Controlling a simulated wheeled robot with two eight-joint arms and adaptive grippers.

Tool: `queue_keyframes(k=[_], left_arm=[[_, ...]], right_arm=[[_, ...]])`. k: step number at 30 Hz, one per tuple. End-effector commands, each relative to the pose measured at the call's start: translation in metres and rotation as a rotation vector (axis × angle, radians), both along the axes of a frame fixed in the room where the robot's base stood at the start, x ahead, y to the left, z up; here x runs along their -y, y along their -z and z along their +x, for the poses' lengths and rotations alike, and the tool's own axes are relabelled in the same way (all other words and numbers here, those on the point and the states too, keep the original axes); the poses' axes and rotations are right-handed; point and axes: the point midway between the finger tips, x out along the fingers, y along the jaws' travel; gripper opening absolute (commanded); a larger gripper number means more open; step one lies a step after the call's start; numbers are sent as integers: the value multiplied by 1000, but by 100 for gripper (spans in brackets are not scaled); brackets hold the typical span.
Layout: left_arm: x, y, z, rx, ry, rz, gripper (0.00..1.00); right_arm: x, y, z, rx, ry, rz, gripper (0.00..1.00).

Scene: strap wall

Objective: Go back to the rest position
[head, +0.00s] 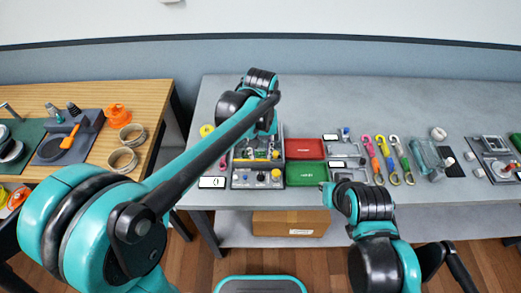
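My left arm reaches across the picture from the lower left to above the grey table (400,100). My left gripper (264,136) is above a tray of small parts (240,182). Its fingers are small and partly hidden by the arm, so I cannot tell whether it is open or shut. My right arm rises from the lower right and bends near the table's front edge. The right gripper's fingers cannot be made out; they seem hidden behind the arm's own links.
Red (305,148) and green (307,173) trays lie right of the parts tray. Several coloured straps with hooks (388,158) lie farther right. A wooden table (150,95) with tape rolls (122,160) stands left. A cardboard box (290,223) is on the lower shelf.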

Motion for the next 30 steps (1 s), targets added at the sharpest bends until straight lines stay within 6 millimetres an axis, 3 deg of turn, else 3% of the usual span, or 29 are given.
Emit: queue_keyframes(k=[19, 23, 30], left_arm=[[-7, -6, -3, 15, -1, -6, 30], [-34, -19, -17, 81, -3, -27, 30], [-105, -37, -64, 300, 1, -55, 30]], right_arm=[[0, 0, 0, 0, 0, 0, 7], [0, 0, 0, 0, 0, 0, 7], [0, 0, 0, 0, 0, 0, 7]])
